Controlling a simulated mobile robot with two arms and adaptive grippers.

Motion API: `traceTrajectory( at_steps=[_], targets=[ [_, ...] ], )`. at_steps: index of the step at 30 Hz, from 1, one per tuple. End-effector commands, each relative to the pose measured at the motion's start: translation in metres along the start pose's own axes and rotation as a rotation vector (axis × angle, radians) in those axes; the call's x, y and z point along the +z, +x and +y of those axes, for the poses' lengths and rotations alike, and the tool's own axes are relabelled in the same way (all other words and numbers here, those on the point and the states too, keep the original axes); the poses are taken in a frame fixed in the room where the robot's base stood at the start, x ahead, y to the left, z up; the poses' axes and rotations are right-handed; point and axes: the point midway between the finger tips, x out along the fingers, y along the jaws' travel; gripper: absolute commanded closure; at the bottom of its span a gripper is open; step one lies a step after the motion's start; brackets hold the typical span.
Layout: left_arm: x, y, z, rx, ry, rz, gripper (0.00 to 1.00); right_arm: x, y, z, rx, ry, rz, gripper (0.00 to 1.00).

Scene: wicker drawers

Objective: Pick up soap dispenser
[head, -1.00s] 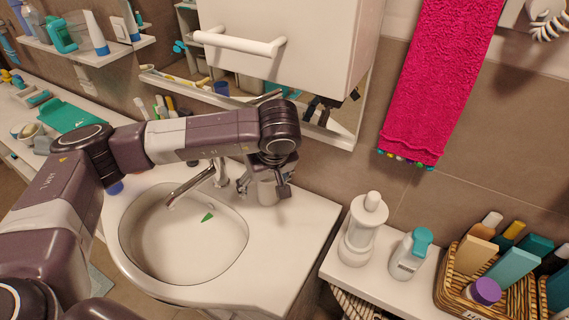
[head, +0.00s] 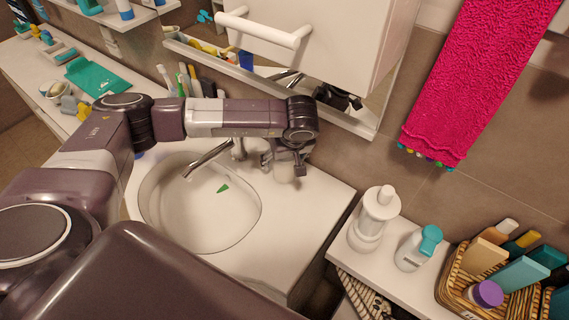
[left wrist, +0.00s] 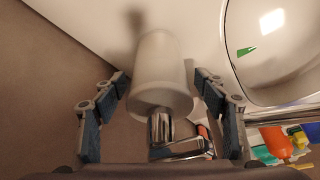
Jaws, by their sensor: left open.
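The soap dispenser (head: 283,174), a white cylinder, stands on the washbasin counter to the right of the tap, partly hidden by my gripper in the head view. In the left wrist view it (left wrist: 160,75) shows large, with a shiny metal neck toward the camera. My left gripper (head: 284,160) is over it, pointing down. In the left wrist view, the open fingers of my left gripper (left wrist: 160,100) are on either side of the dispenser, with a visible gap on each side. My right gripper is not in view.
The basin (head: 200,215) with a green leaf-like piece and the tap (head: 237,150) are left of the dispenser. A mirror shelf and white cabinet (head: 330,40) hang just above my arm. Bottles (head: 372,220) and a wicker basket (head: 455,285) stand on the right.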

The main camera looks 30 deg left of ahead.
Motion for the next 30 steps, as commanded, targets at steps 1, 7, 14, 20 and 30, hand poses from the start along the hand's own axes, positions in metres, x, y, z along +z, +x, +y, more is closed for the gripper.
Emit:
traceTrajectory(
  at_steps=[1, 7, 14, 20, 30],
  targets=[
    [-0.0003, 0.0020, 0.0001, 0.000, 0.000, 0.000, 0.34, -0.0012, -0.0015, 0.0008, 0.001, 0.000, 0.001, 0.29],
    [0.0000, 0.0038, 0.0004, 0.001, 0.000, 0.001, 0.34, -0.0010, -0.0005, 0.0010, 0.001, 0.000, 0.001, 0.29],
    [0.0000, 0.0035, 0.0005, 0.001, 0.000, 0.000, 0.56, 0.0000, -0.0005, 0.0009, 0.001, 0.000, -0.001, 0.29],
    [-0.0001, 0.0035, 0.0004, 0.001, 0.000, 0.001, 0.78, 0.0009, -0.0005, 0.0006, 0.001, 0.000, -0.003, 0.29],
    [-0.0009, 0.0028, 0.0008, 0.002, 0.000, 0.001, 0.84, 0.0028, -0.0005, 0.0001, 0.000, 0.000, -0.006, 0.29]
  ],
)
